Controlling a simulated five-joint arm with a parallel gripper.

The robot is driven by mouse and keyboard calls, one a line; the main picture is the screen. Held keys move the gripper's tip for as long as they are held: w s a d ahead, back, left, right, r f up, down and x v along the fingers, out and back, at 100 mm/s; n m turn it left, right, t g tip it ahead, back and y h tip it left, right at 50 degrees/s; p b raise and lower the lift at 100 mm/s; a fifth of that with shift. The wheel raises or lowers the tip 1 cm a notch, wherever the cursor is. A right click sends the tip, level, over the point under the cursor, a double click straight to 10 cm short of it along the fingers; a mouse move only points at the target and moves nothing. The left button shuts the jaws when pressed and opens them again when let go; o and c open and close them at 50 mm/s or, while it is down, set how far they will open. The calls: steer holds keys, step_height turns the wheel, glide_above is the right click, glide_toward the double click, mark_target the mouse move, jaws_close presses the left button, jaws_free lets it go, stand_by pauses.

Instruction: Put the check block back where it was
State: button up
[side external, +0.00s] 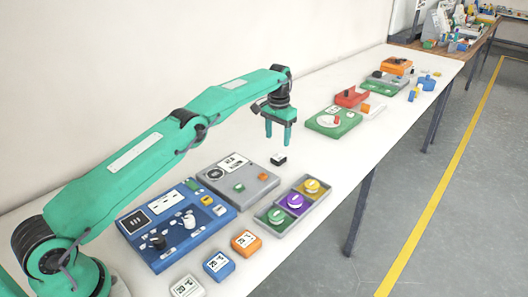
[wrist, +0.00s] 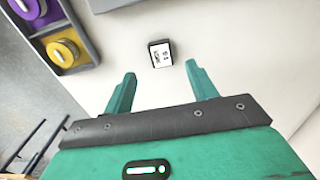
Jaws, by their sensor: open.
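A small black block with a white printed label on top (side external: 278,160) sits alone on the white table; it looks like the check block, though the print is too small to read. It also shows in the wrist view (wrist: 160,54), just beyond and between my fingertips. My gripper (side external: 279,143) points down above the block, with a gap between fingertips and block. In the wrist view my gripper (wrist: 161,72) has its two green fingers spread wide, with nothing between them.
A grey panel (side external: 262,194) and a blue panel (side external: 170,250) lie to the left. A tray (side external: 270,222) holds green, purple and yellow discs. White, blue and orange display blocks (side external: 246,242) stand in front. A green board (side external: 345,127) lies to the right. Bare table surrounds the block.

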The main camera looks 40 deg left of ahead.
steer(key=s+d+r+t, duration=0.1)
steer(key=s+r, duration=0.2)
steer(key=r, duration=0.4)
steer(key=s+d+r, duration=0.1)
steer(key=s+r, duration=0.1)
steer(key=r, duration=0.5)
steer(key=s+d+r+t, duration=0.1)
steer(key=s+r+t, duration=0.1)
steer(key=s+r, duration=0.8)
steer(key=s+d+t, duration=0.1)
steer(key=s, duration=1.7)
steer(key=s+d+f+t, duration=0.1)
steer(key=s+f, duration=0.7)
steer(key=s, duration=0.3)
steer(key=shift+s+t, duration=0.3)
steer(key=shift+s, duration=0.05)
